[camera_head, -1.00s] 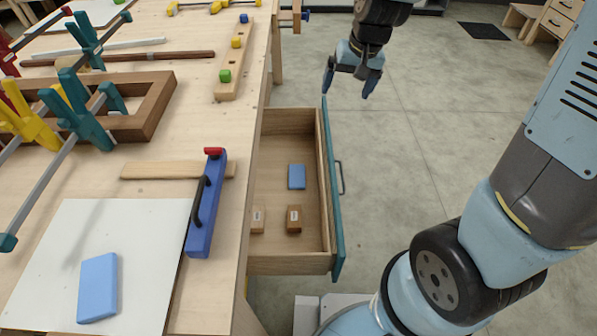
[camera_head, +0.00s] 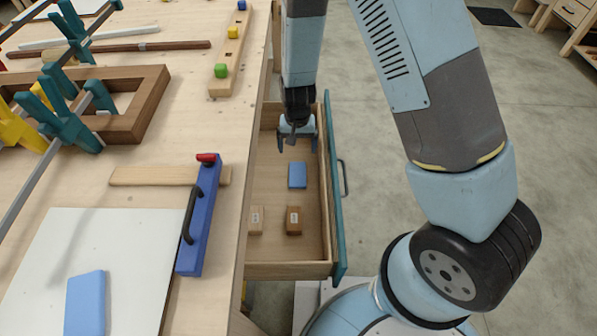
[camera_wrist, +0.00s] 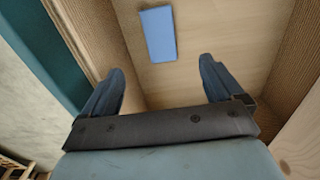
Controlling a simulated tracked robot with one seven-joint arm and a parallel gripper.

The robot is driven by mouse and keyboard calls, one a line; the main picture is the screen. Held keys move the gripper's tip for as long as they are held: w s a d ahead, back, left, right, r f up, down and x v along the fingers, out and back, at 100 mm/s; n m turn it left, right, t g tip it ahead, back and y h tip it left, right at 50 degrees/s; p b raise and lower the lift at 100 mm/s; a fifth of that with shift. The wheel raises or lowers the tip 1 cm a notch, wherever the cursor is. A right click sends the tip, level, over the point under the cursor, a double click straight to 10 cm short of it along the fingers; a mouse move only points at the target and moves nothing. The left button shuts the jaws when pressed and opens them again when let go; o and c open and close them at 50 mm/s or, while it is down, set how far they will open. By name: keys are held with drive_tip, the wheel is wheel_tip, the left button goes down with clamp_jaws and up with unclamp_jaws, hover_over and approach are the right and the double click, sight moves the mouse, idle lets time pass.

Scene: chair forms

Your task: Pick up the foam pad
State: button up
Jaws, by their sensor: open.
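A blue foam pad (camera_head: 297,175) lies flat in the open drawer (camera_head: 287,268), toward the drawer's right side. It also shows in the wrist view (camera_wrist: 158,34), beyond my fingertips and between their lines. A second, similar blue pad (camera_head: 86,303) lies on the white board on the bench. My gripper (camera_head: 297,146) is over the drawer, just behind the pad in the head view. Its two fingers (camera_wrist: 160,80) are apart with nothing between them. I cannot tell its exact height above the pad.
Two small labelled blocks, one light brown (camera_head: 256,220) and one darker (camera_head: 294,220), sit in the drawer's front part. The teal drawer front (camera_head: 335,200) with its handle bounds the right side. A blue tool with a black handle (camera_head: 200,215) lies near the bench edge.

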sight(297, 174)
drive_tip(key=shift+w+f, duration=0.15)
drive_tip(key=shift+f, duration=7.1)
drive_tip(key=c, duration=1.1)
drive_tip(key=shift+r, duration=0.15)
